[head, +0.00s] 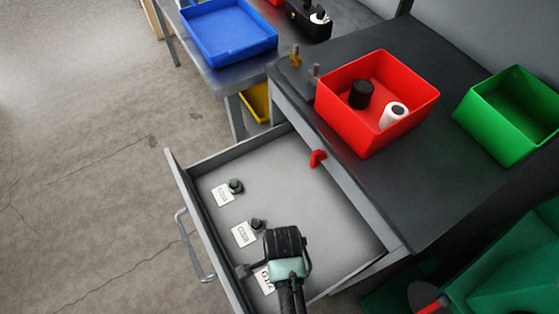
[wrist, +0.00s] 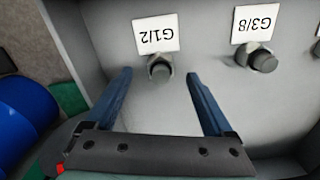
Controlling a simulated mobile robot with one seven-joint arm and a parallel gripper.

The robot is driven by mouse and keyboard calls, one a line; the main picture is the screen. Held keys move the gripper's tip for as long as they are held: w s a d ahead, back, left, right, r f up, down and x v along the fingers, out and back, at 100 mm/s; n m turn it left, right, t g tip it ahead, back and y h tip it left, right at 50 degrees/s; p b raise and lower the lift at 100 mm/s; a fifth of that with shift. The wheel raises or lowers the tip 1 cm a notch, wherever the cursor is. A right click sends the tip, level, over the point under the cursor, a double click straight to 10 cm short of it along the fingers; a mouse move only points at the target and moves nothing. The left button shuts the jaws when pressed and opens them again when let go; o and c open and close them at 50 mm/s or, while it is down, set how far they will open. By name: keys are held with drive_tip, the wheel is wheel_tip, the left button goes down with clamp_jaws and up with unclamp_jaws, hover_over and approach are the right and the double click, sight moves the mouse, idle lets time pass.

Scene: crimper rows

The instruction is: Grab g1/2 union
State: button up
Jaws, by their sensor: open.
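The G1/2 union (wrist: 160,69) is a small dark grey fitting on the drawer floor. It sits just beside a white card marked G1/2 (wrist: 156,34), upside down in the wrist view. My gripper (wrist: 159,76) is open, with its two blue fingers apart. In the wrist view the union appears between the fingertips, slightly beyond them, and nothing is held. In the head view my gripper (head: 285,250) is over the near end of the open drawer (head: 310,210). It hides the union there and part of the card (head: 264,280).
The G3/8 union (wrist: 262,61) and its card (wrist: 250,32) lie beside it. Another fitting (head: 236,186) sits farther along. Drawer walls surround them. A red bin (head: 365,135) and a green bin (head: 500,130) stand on the bench. The drawer floor on the bench side is clear.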

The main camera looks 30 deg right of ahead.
drive_tip(key=shift+f, duration=1.35)
clamp_jaws()
